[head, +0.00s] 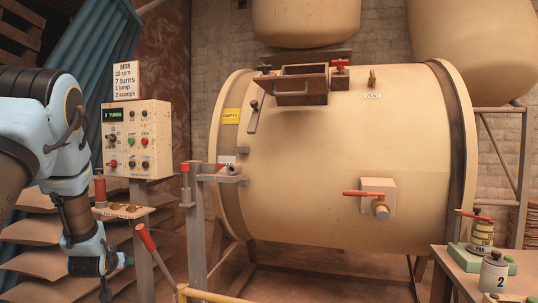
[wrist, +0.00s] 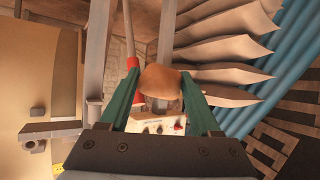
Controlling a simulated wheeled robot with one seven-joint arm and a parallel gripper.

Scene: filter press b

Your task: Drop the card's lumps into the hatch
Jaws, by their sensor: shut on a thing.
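My gripper (wrist: 158,85) is shut on a brown rounded lump (wrist: 160,80), held between its green fingers in the wrist view. In the head view my gripper (head: 106,284) hangs at the lower left, pointing down, with the lump not clearly visible there. The card (head: 126,80) above the control box reads 20 rpm, 7 turns, 1 lump, 2 scoops. The hatch (head: 301,88) is a brown box-like neck with a handle on top of the cream drum (head: 330,160), far right of and above my gripper. More brown lumps (head: 122,208) lie on a small shelf.
The control box (head: 138,135) shows a turns display. A red-handled lever (head: 146,238) and a grey post (head: 196,225) stand between my gripper and the drum. A red-handled valve (head: 378,205) juts from the drum. A side table (head: 450,262) at right holds canisters.

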